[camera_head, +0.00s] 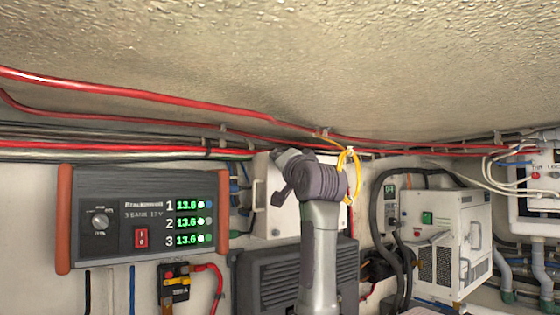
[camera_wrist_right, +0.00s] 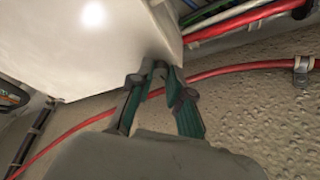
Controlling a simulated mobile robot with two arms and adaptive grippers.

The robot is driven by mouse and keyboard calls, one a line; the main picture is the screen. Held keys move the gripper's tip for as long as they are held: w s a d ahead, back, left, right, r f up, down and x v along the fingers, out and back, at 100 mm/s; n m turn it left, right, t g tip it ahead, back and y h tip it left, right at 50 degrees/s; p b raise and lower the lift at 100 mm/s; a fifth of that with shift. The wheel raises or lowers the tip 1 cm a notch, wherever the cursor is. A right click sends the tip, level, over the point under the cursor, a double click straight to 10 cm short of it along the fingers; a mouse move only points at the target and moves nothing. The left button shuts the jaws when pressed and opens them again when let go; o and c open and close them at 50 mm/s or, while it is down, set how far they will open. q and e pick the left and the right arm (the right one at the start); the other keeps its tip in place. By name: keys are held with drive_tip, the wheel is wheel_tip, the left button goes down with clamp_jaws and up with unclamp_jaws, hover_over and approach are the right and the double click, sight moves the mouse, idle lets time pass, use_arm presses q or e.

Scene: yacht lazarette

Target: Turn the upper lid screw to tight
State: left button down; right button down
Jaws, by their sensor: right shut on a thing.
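The white box (camera_head: 262,222) with the lid hangs on the back wall, partly behind my right arm in the head view. Its pale lid (camera_wrist_right: 85,50) fills the upper left of the right wrist view. My right gripper (camera_wrist_right: 158,76) has its green-sided fingers closed together at the lid's edge, on what appears to be the upper lid screw. The screw is almost wholly hidden between the fingertips, so its turn position cannot be told. In the head view my wrist covers that corner of the box. My left gripper is not in view.
Red cables (camera_head: 180,102) run just above the box, under the rough ceiling. A yellow cable loop (camera_head: 347,172) hangs close beside my wrist. A battery charger (camera_head: 145,220) is at left, a dark finned unit (camera_head: 270,285) below, a white vented unit (camera_head: 447,240) at right.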

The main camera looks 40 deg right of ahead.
drive_tip(key=c, duration=1.1)
unclamp_jaws()
drive_tip(key=v, duration=1.2)
drive_tip(key=shift+w+f, duration=0.1)
